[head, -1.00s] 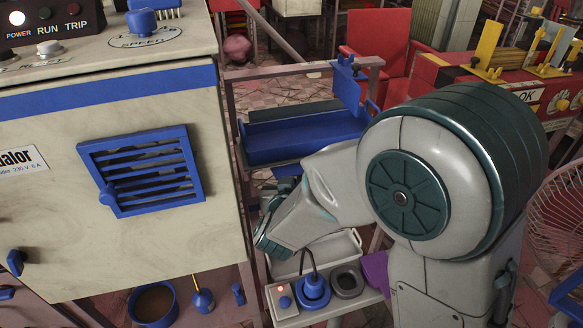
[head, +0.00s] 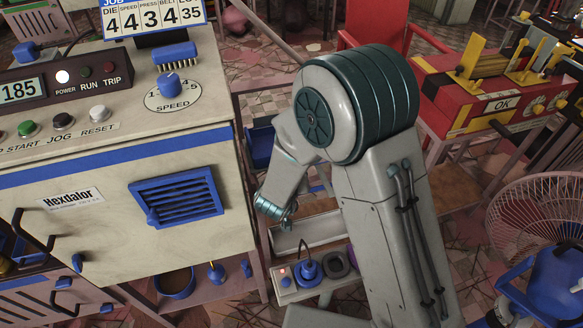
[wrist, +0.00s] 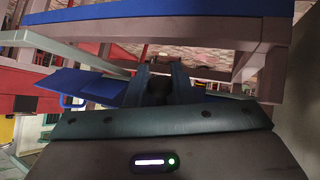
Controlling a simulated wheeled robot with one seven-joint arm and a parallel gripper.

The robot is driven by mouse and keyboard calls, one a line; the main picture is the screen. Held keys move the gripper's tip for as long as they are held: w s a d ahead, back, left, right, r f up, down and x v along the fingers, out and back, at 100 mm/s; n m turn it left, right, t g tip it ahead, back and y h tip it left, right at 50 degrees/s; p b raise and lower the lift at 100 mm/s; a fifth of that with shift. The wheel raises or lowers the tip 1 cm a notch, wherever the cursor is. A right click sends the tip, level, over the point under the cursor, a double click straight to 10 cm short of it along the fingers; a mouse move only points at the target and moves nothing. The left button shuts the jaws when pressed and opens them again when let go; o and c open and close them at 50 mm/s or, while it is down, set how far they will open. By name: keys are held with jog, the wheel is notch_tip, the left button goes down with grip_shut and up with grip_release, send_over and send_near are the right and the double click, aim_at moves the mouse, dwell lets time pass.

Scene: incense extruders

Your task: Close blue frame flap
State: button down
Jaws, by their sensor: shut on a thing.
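My gripper (head: 277,210) is low beside the right side of the cream machine, above the shelf. In the wrist view, its dark fingers (wrist: 160,84) are close together on something dark and shaded. Blue panel parts, seemingly the blue frame flap (wrist: 85,86), show on both sides of the fingers, with the middle hidden behind them. A bit of blue also shows at the gripper in the head view. A blue part of the frame (head: 261,146) shows behind my arm, which hides most of the frame. The flap's angle is hard to tell.
The cream machine (head: 110,210) with a blue louvred vent (head: 178,198) stands close on the left. A low shelf holds a pale tray (head: 305,232) and a blue plug (head: 308,270). A fan (head: 535,215) and a red machine (head: 470,95) stand right. Pinkish frame bars (wrist: 262,60) are near my fingers.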

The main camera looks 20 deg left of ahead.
jog(key=shift+w+a+r+n+g+h+p, duration=0.1)
jog(key=shift+r+n+g+h+p, duration=0.45)
jog(key=shift+p, duration=3.7)
jog(key=shift+w+a+r+m+g+h+p, duration=0.2)
jog(key=shift+r+g+p, duration=0.7)
jog(key=shift+p, duration=3.35)
jog(key=g+p, duration=0.1)
jog(key=p, duration=0.3)
jog(key=g+h+p, duration=0.1)
jog(key=p, duration=0.3)
jog(key=shift+w+r+n+g+p, duration=0.2)
jog(key=shift+n+g+p, duration=0.1)
jog(key=shift+n+g, duration=0.05)
jog(key=shift+w+a+r+g+h+p, duration=0.1)
jog(key=shift+w+a+g+h+p, duration=0.15)
jog(key=shift+g+h+p, duration=0.65)
jog(key=shift+w+a+r+n+g+p, duration=0.1)
jog(key=shift+w+n+g+p, duration=0.2)
jog(key=shift+p, duration=0.3)
jog(key=shift+w+a+r, duration=0.1)
jog(key=shift+r, duration=0.05)
jog(key=c, duration=1.3)
grip_release()
jog(key=shift+c, duration=0.2)
